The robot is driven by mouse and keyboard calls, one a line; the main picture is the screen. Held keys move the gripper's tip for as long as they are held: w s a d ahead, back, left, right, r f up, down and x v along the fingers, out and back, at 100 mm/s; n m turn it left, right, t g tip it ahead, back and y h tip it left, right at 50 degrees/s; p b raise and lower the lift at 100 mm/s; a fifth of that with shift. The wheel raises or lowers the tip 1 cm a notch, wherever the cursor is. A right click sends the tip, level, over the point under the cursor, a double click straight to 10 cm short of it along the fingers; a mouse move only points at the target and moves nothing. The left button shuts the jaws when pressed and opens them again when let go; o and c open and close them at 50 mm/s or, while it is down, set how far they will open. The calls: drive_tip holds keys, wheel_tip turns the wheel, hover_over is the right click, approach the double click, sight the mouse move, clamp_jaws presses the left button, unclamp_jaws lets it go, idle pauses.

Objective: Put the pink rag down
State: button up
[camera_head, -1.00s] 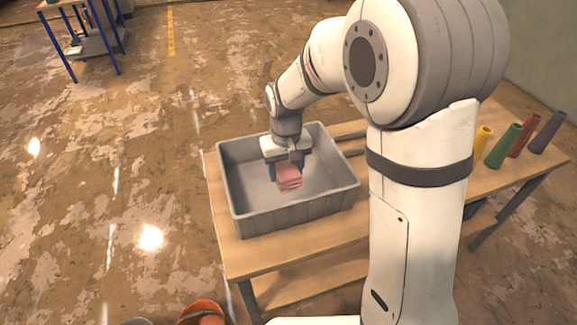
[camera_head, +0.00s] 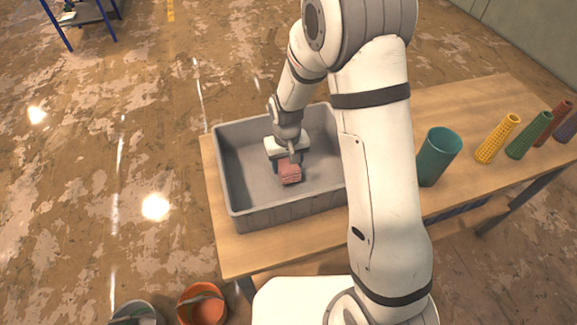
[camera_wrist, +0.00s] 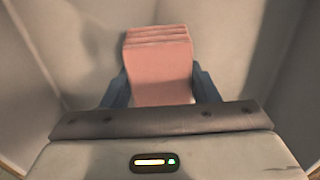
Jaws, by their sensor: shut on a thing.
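The pink rag (camera_head: 289,173) is a folded, layered block, held in my gripper (camera_head: 287,162) inside the grey bin (camera_head: 290,212). In the wrist view the pink rag (camera_wrist: 160,70) stands between the two blue fingers of my gripper (camera_wrist: 160,92), which are shut on it. The grey bin walls (camera_wrist: 50,60) surround it there. The rag is low in the bin; I cannot tell whether it touches the bin floor.
The bin stands on the left end of a wooden table (camera_head: 290,250). An orange bucket (camera_head: 202,304) is on the floor.

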drive_tip(key=shift+f, duration=1.25)
drive_tip(key=shift+f, duration=0.15)
drive_tip(key=o, duration=1)
drive_tip(key=shift+c, duration=0.2)
